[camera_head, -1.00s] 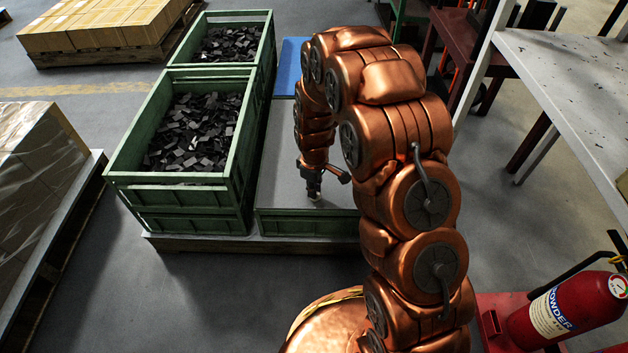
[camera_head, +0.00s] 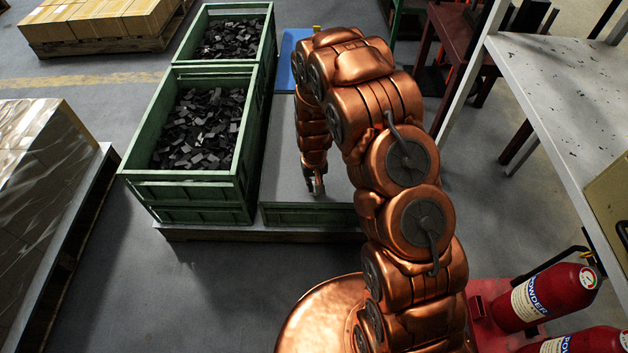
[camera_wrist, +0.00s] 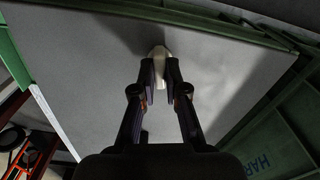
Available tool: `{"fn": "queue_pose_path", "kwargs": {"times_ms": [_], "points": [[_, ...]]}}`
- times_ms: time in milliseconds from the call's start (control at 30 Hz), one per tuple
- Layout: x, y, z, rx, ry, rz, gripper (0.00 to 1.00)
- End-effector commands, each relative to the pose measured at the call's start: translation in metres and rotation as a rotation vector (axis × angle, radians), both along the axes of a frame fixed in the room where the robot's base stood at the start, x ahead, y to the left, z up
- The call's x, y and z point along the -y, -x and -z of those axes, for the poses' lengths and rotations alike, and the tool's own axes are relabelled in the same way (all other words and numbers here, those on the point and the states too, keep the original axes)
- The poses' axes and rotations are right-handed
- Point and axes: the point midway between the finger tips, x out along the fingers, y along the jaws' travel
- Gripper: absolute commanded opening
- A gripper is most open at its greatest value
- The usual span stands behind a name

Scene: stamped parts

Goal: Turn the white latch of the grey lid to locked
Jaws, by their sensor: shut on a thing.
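The grey lid (camera_head: 281,165) covers a green crate in the head view, and its flat top fills much of the wrist view (camera_wrist: 85,60). The white latch (camera_wrist: 159,53) stands on the lid near its edge. In the wrist view my gripper (camera_wrist: 160,72) has its two dark fingers closed on the latch, one on each side. The latch's tip shows beyond the fingertips; its lower part is hidden between them. In the head view my gripper (camera_head: 315,186) reaches down to the lid near its front edge, and the latch is too small there to read its angle.
Green crates full of dark stamped parts (camera_head: 201,130) stand directly left of the lid. A blue surface (camera_head: 289,62) lies behind it. A grey table (camera_head: 560,90) and red fire extinguishers (camera_head: 545,297) stand at the right. The floor in front is clear.

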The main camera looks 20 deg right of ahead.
Motion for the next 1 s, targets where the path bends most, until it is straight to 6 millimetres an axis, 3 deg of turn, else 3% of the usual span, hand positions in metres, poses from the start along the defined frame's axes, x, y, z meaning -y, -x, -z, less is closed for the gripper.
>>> {"fn": "queue_pose_path", "kwargs": {"times_ms": [767, 800, 1000], "points": [[-0.0002, -0.0005, 0.0001, 0.001, -0.001, 0.104, 0.0], [-0.0002, -0.0004, 0.0001, 0.001, 0.0, 0.104, 0.15], [-0.0002, -0.0003, 0.0, 0.001, 0.0, 0.103, 0.36]]}}
